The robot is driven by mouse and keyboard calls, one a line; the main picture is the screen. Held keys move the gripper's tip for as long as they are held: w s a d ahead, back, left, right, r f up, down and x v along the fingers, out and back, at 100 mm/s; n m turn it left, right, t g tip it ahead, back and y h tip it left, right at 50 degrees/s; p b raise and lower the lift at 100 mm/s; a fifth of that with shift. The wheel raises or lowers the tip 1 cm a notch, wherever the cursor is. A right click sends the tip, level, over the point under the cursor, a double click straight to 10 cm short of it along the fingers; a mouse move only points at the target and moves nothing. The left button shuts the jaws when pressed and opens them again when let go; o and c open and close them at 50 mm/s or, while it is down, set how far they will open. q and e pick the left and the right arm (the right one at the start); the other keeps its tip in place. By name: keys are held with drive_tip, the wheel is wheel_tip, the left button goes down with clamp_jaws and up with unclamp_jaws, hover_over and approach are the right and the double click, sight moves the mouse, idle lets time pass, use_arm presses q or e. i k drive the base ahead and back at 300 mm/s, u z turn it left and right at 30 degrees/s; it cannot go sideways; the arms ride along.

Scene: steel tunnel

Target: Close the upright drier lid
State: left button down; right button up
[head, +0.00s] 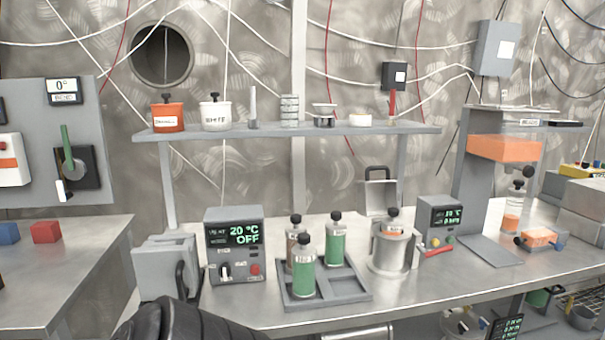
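The drier (391,252) is a round steel pot on the bench, right of centre. Its lid (379,198) stands upright and open at the back of the pot, with a dark handle (376,171) at its top. A dark-capped bottle (393,222) stands inside the pot, its lower part hidden by the wall. A dark part of my arm shows at the bottom edge, left of centre, well away from the drier. Neither of my grippers can be made out in the head view.
A grey tray (325,296) with several bottles stands left of the drier. A control box (438,225) with a green display stands close on its right. A display unit (235,246) reads 20 °C OFF. A shelf (285,131) with pots runs above, behind the lid.

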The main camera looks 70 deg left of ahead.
sight(373, 198)
drive_tip(key=k, duration=0.5)
drive_tip(key=u, duration=0.9)
